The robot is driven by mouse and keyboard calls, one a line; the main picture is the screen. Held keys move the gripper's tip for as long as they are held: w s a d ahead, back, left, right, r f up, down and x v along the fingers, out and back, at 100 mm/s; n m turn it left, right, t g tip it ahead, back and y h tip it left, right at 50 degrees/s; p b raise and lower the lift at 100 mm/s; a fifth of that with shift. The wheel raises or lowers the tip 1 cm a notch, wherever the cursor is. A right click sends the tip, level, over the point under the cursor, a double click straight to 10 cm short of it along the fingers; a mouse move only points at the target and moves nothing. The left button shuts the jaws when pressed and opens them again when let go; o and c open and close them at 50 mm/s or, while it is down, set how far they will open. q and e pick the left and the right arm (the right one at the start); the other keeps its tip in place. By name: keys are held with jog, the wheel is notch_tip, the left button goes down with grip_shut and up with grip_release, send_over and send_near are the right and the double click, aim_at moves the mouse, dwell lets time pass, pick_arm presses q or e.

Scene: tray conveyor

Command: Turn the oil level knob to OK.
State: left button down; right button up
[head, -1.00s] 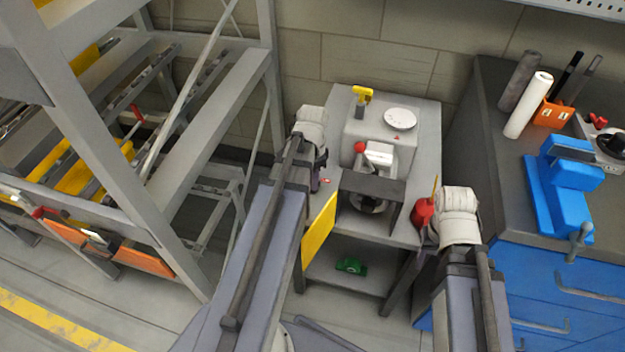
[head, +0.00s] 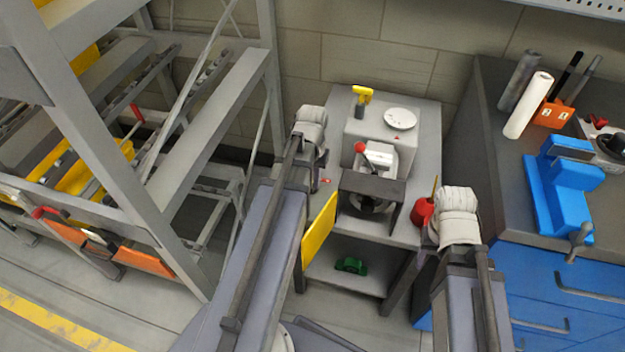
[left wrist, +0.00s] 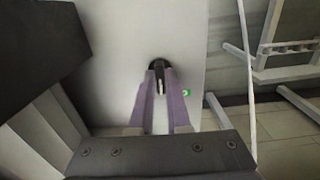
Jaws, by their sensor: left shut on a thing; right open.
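In the left wrist view a black knob (left wrist: 159,68) with a pale pointer line sits on a pale grey panel (left wrist: 120,40). The two purple fingers of my left gripper (left wrist: 160,82) are shut on it from either side. A small green mark (left wrist: 186,92) is on the panel just right of the fingers; its lettering is too small to read. In the head view my left gripper (head: 317,178) is at the left side of the grey machine stand (head: 425,150), and the knob is hidden there. My right gripper (head: 432,235) is open, mostly hidden by its wrist, near a red oil can (head: 422,212).
A red-ball lever (head: 361,147) and a white dial (head: 400,119) are on the machine. A yellow panel (head: 319,232) hangs at its front left. A grey rack (head: 215,125) stands left, and a blue workbench (head: 560,280) stands right. A green object (head: 351,265) lies on the lower shelf.

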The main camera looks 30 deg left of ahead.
pick_arm(q)
jog(key=n, duration=0.4)
jog(key=shift+n, duration=2.6)
jog(key=c, duration=0.9)
grip_release()
notch_tip(320, 180, up, 8)
jog(key=p, duration=0.7)
jog(key=shift+f+p, duration=0.15)
jog(key=shift+p, duration=0.25)
